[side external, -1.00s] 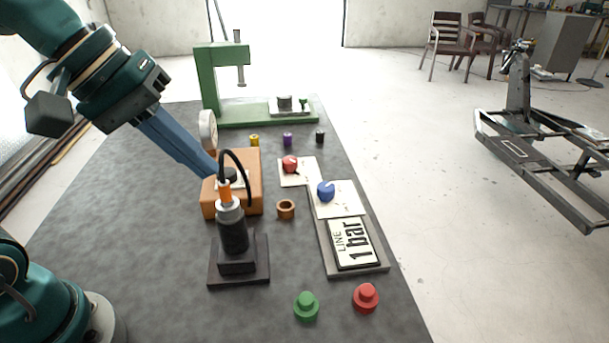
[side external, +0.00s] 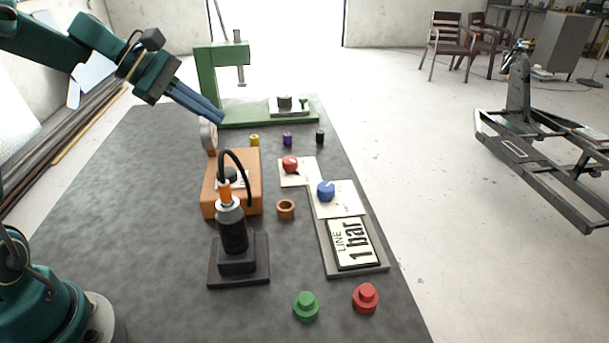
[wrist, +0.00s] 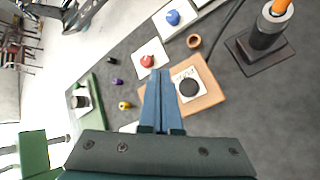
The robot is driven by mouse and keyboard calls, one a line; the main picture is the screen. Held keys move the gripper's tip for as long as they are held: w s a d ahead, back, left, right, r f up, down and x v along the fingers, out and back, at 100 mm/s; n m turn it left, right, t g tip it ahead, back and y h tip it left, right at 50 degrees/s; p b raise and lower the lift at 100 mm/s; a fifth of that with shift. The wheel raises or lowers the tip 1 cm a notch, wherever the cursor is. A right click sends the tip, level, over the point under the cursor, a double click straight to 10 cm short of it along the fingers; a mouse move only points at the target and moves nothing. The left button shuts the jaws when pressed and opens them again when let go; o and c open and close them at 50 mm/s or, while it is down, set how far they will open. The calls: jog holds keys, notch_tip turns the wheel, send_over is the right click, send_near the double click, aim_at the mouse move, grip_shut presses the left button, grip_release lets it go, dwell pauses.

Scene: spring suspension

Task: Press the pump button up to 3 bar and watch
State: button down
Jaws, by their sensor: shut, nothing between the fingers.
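The pump is an orange-brown box (side external: 252,170) on the grey table. Its black button (side external: 230,175) is partly hidden by the hose in the side view; it shows clearly on a white plate in the wrist view (wrist: 188,87). A round gauge (side external: 208,135) stands at the box's far left, its face unreadable from here. The line display (side external: 354,243) reads "1 bar". My gripper (side external: 220,116) has its blue fingers together and empty. It is raised above the far end of the box, apart from the button. In the wrist view the fingertips (wrist: 161,74) appear left of the button.
A black spring unit (side external: 232,232) with an orange top and hose stands in front of the pump. A green press (side external: 208,90) stands behind. Red (side external: 290,164) and blue (side external: 326,191) knobs, a copper ring (side external: 286,209), small cylinders and green (side external: 306,306) and red (side external: 366,297) buttons lie around.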

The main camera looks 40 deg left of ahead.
jog(key=shift+f, duration=0.1)
send_near(229, 170)
jog(key=shift+w+d+f, duration=0.7)
jog(key=shift+w+d, duration=0.2)
jog(key=shift+w, duration=0.15)
jog(key=shift+w+d+f, duration=0.65)
jog(key=shift+w+d, duration=0.2)
jog(key=shift+w, duration=0.15)
jog(key=shift+f, duration=0.2)
dwell(0.6)
jog(key=shift+f, duration=0.25)
jog(key=shift+f, duration=0.8)
dwell(0.9)
dwell(0.3)
jog(key=shift+r, duration=1.25)
jog(key=shift+r, duration=2.5)
